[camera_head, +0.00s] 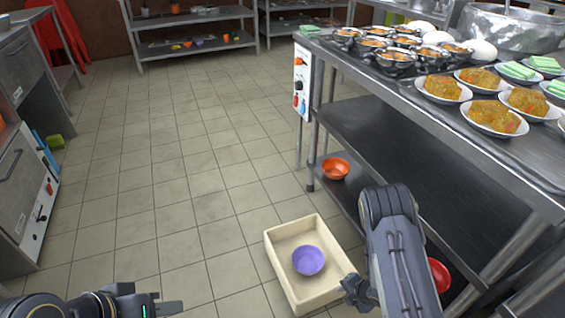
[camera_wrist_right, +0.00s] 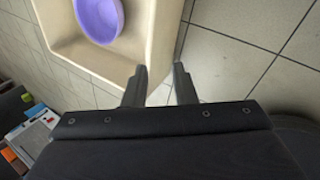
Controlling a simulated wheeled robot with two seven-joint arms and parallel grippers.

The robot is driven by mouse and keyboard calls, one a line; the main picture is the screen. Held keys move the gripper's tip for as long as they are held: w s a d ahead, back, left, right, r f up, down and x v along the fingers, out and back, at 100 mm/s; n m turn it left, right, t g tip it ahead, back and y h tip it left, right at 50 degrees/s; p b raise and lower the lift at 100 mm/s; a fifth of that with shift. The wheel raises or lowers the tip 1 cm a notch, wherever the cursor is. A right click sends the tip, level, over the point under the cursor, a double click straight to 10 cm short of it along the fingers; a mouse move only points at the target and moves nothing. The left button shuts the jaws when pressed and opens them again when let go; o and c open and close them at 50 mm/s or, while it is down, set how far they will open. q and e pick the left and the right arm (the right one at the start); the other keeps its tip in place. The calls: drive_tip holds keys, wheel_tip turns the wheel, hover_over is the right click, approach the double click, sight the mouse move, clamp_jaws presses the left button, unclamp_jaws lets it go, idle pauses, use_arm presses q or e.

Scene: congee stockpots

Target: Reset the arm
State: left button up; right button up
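My right arm (camera_head: 396,240) comes in at the lower right of the head view, in front of the steel table. My right gripper (camera_wrist_right: 160,84) is open and empty in the right wrist view, its two fingers apart over the edge of a cream bin (camera_wrist_right: 150,30). The same bin (camera_head: 281,247) stands on the floor with a purple bowl (camera_head: 308,260) in it. The purple bowl (camera_wrist_right: 100,16) also shows in the right wrist view. My left gripper (camera_head: 165,308) is at the bottom left of the head view, over the floor; whether its fingers are parted is unclear.
A steel table (camera_head: 400,122) on the right carries plates of food and small bowls. An orange bowl (camera_head: 336,168) and a red bowl (camera_head: 438,274) sit on its low shelf. Shelves (camera_head: 190,46) stand at the back, cabinets (camera_head: 20,190) at the left. The middle floor is clear.

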drive_tip(key=w+d+r+m+t+h, duration=0.1)
drive_tip(key=d+r+m, duration=0.3)
drive_tip(key=r+m, duration=0.55)
drive_tip(key=d+r+m+t+h, duration=0.1)
drive_tip(key=d+r+m+h, duration=0.3)
drive_tip(key=r, duration=1.1)
drive_tip(key=s+a+r+m+y, duration=0.35)
drive_tip(key=s+r+m, duration=0.45)
drive_tip(key=s, duration=0.4)
drive_tip(key=s+a+r+m+y, duration=0.2)
drive_tip(key=s+a+r+m, duration=0.3)
drive_tip(key=s+r, duration=0.55)
wheel_tip(320, 180, up, 32)
drive_tip(key=g+p, duration=0.1)
drive_tip(key=p, duration=3.3)
drive_tip(key=shift+s+d, duration=0.3)
drive_tip(key=shift+d, duration=0.15)
drive_tip(key=shift+m, duration=0.25)
